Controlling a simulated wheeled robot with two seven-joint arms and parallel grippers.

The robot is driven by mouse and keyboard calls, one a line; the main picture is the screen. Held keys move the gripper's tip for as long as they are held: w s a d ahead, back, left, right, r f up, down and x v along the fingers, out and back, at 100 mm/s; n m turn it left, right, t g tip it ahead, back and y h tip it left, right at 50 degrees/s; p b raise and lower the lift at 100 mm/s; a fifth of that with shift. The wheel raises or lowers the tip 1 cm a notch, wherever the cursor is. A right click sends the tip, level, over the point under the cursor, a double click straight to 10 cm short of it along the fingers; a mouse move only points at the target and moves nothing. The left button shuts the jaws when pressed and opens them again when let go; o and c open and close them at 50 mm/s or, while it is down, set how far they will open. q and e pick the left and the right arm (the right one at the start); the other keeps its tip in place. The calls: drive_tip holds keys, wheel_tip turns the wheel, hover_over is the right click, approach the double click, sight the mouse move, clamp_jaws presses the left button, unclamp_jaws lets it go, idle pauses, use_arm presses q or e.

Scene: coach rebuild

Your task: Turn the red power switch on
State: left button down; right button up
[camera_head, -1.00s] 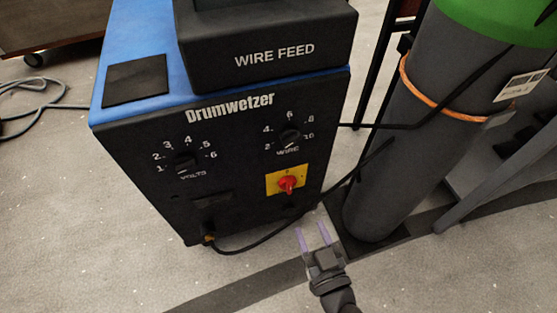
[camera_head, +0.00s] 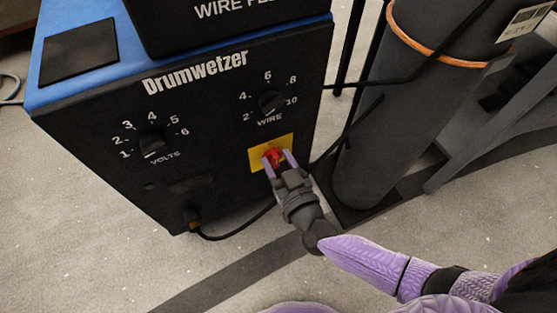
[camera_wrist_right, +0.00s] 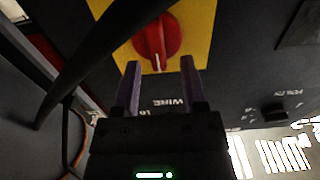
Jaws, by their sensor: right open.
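The red power switch (camera_head: 273,157) is a rotary knob on a yellow plate (camera_head: 256,160) on the black front of the Drumwetzer welder (camera_head: 200,110). My left gripper is not in view.
A VOLTS dial (camera_head: 152,146) and a WIRE dial (camera_head: 270,101) sit on the same panel. A grey gas cylinder (camera_head: 385,130) stands close at the right. A black cable (camera_head: 235,234) hangs from the panel's lower part. Floor in front is clear.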

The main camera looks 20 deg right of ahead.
clamp_jaws()
